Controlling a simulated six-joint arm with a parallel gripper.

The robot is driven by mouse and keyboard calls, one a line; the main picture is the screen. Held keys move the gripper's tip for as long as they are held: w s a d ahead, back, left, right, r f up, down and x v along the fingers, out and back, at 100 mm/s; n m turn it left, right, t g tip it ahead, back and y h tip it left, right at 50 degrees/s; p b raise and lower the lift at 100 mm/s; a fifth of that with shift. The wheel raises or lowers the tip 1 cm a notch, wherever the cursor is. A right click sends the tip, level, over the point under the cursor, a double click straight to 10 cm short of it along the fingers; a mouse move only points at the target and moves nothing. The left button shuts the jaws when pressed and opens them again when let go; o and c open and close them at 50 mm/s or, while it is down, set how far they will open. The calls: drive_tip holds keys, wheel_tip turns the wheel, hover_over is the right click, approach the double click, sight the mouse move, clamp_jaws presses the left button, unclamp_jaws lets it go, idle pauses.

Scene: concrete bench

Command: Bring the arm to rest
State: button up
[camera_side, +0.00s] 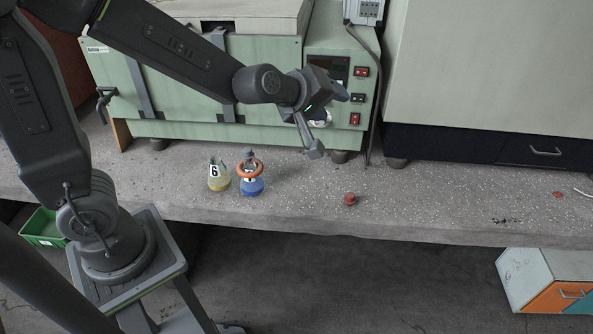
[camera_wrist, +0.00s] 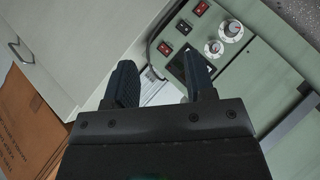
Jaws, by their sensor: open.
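My gripper (camera_side: 331,121) is raised above the bench in the side view, in front of the green machine's control panel. Its two fingers are apart with nothing between them, as the wrist view (camera_wrist: 157,88) also shows. Below it on the concrete bench (camera_side: 420,205) stand a flask with yellow liquid and a "G" label (camera_side: 217,177) and a flask with blue liquid (camera_side: 251,187). An orange-red ring (camera_side: 250,170) sits around the blue flask's upper part. A small red object (camera_side: 350,199) lies on the bench to the right. The wrist view shows none of these.
The green machine (camera_side: 190,130) with red switches stands behind the gripper. A large pale cabinet (camera_side: 490,70) with a dark drawer stands at the right. A cable hangs between them. The bench front to the right is mostly clear. A green crate (camera_side: 42,228) is at lower left.

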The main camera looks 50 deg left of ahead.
drive_tip(key=s+a+r+m+g, duration=0.1)
drive_tip(key=s+m+g, duration=0.2)
drive_tip(key=s+m, duration=0.3)
drive_tip(key=s+a+m+g, duration=0.2)
drive_tip(key=s+m, duration=0.4)
drive_tip(key=s, duration=1.1)
drive_tip(key=shift+r+g, duration=0.4)
drive_tip(key=shift+g, duration=0.4)
